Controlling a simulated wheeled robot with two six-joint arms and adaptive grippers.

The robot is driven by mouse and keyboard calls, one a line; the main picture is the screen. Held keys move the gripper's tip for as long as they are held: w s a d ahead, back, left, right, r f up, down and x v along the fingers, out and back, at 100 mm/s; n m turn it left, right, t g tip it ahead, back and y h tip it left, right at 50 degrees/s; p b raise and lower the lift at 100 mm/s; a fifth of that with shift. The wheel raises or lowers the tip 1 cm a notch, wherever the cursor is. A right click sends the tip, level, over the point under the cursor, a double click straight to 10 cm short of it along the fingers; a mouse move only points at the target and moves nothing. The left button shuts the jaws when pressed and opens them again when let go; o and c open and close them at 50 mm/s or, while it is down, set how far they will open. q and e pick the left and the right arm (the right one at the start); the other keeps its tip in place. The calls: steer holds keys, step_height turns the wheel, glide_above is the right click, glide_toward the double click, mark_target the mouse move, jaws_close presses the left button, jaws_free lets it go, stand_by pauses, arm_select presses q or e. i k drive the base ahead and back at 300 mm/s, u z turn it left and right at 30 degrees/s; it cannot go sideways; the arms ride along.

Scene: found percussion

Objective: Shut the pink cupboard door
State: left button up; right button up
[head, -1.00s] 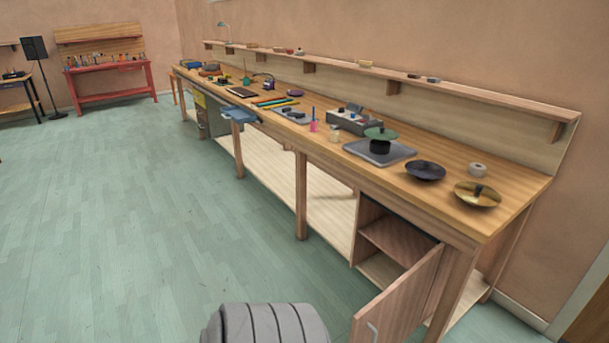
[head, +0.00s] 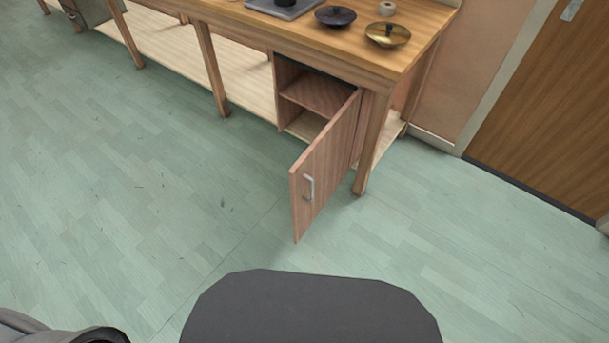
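The pink cupboard door (head: 326,168) stands wide open under the right end of the long wooden workbench. It is hinged on its right side and swings out toward me over the floor. A grey bar handle (head: 308,187) sits on its face near the free edge. The cupboard (head: 315,92) behind it shows an open inside with a shelf, and I see nothing on the shelf. Neither of my grippers is in view.
The workbench top (head: 405,50) carries a dark lidded dish (head: 335,16), a brass one (head: 388,34) and a small roll (head: 387,8). A bench leg (head: 374,143) stands right of the door. Green floor (head: 130,200) is clear left of the door. A brown room door (head: 545,100) is at the right.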

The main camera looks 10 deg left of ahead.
mark_target(314, 177)
steer(key=i, duration=0.95)
steer(key=u, duration=0.05)
steer(key=k, duration=0.25)
steer(key=u, duration=0.65)
steer(key=i, duration=0.25)
steer(key=z, duration=0.05)
